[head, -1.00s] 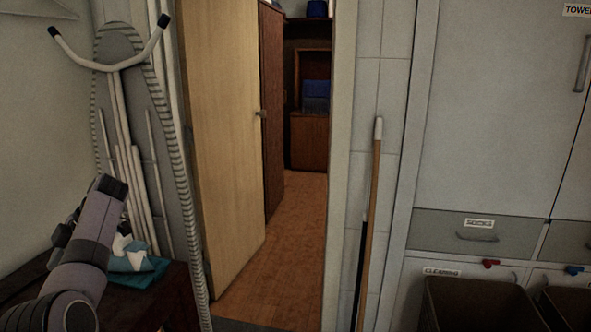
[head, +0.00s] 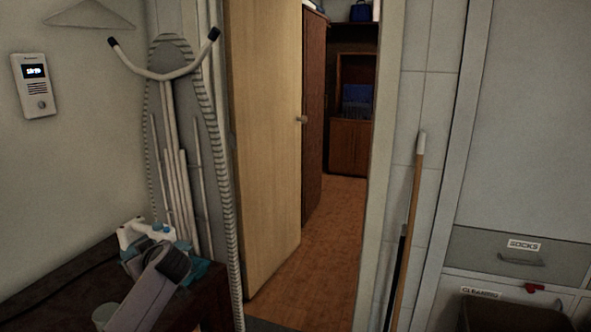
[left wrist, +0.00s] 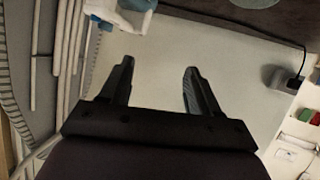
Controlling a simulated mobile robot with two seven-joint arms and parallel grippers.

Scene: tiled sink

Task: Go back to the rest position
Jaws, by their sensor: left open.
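My left arm comes in at the bottom left of the head view, over the dark table; its gripper fingers cannot be made out there. In the left wrist view my left gripper (left wrist: 158,86) is open, with nothing between its two dark fingers. My right gripper is in neither current view.
A white and teal item (head: 135,233), which looks like an iron, is on the dark table (head: 55,300), partly hidden by my arm. An ironing board (head: 172,58) leans on the wall by the open wooden door (head: 265,140). A broom handle (head: 415,190) stands right of the doorway.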

